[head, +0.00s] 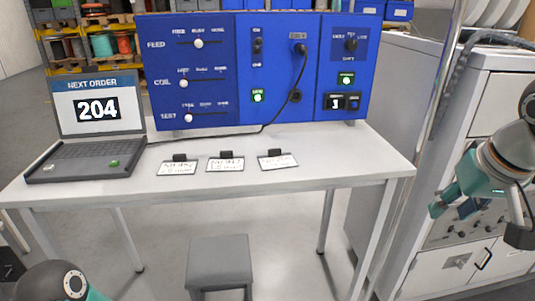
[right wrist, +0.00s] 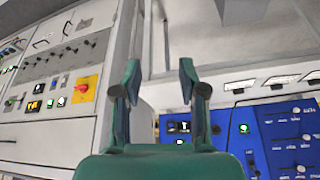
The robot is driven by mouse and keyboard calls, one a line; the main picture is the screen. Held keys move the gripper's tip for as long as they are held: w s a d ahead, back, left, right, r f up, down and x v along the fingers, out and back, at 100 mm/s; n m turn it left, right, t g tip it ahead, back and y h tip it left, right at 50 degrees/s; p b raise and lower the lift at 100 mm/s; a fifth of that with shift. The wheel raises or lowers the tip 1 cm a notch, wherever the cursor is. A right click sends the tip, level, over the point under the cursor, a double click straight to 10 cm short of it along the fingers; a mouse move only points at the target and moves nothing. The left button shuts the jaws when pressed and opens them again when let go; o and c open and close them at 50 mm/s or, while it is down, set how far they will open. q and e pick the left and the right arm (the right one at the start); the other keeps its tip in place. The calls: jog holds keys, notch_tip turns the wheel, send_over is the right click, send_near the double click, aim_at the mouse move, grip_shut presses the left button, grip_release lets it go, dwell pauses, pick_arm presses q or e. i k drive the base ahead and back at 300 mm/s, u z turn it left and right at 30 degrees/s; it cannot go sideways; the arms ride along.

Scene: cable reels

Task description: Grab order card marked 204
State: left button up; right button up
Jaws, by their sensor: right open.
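Three order cards lie in a row on the white table: a left card (head: 177,167), a middle card (head: 225,164) and a right card (head: 277,161), each with a black clip at its back edge. Their print is too small to read. The laptop (head: 97,112) at the table's left shows "NEXT ORDER 204". My right gripper (head: 440,207) is open and empty, to the right of the table and well apart from the cards. Its two teal fingers stand spread in the right wrist view (right wrist: 160,85). Of my left arm only a part shows at the bottom left.
A blue control panel (head: 220,75) with sliders and knobs stands along the table's back, and a black cable hangs from it onto the table. A grey stool (head: 218,260) stands in front. White cabinets (head: 405,100) stand at the right. The table's front right is clear.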

aim_at(275, 159)
jog(key=u, duration=0.4)
jog(key=i, duration=1.15)
jog(key=u, duration=0.25)
